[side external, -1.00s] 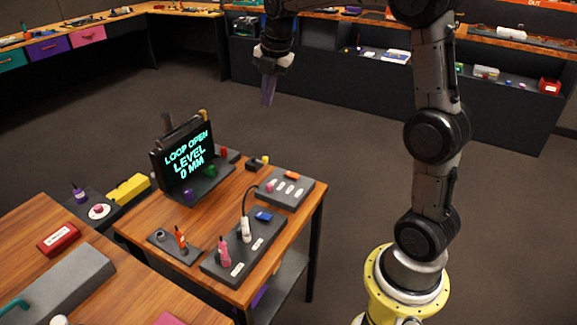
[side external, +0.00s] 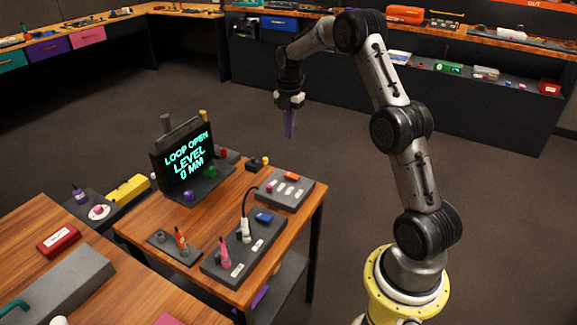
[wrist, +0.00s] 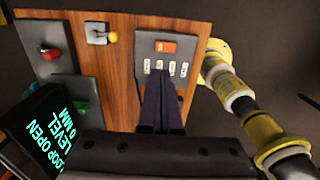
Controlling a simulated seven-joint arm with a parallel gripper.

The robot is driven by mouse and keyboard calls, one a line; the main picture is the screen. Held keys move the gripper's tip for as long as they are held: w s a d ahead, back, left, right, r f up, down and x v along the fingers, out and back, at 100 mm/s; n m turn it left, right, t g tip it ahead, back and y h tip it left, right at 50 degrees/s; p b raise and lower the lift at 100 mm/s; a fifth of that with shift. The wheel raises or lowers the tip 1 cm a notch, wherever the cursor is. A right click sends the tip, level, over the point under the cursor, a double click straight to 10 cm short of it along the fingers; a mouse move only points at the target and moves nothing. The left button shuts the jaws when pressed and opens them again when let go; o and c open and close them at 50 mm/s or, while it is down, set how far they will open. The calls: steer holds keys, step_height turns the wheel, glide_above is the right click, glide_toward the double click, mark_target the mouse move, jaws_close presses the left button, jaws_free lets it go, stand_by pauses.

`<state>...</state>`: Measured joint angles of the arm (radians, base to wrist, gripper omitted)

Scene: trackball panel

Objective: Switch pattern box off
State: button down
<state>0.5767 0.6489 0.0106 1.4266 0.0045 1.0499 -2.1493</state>
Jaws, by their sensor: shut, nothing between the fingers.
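A grey box (side external: 299,199) with an orange rocker switch (side external: 291,176) and several small pale labelled parts sits at the table's back right corner. The wrist view shows this box (wrist: 143,70) with its orange switch (wrist: 165,46) at the far end, and my fingers cover its near part. I cannot read a name on it or tell the switch's position. My gripper (side external: 290,136) is shut and empty, pointing down in the air, well above the table. Its fingertips also show in the wrist view (wrist: 163,76), overlapping the box in the picture.
A screen (side external: 186,155) reads "LOOP OPEN LEVEL 0 MM". Another grey box (side external: 222,262) with a blue switch (side external: 264,217), white plug and pink part stands nearer. A small box with a yellow knob (wrist: 112,36) sits beside the orange-switch box.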

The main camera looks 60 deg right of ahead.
mark_target(289, 174)
steer(key=shift+f, duration=0.15)
step_height(289, 174, down, 14)
steer(key=shift+r, duration=0.15)
stand_by(0.5)
steer(key=shift+w+f, duration=0.1)
steer(key=shift+f, duration=0.15)
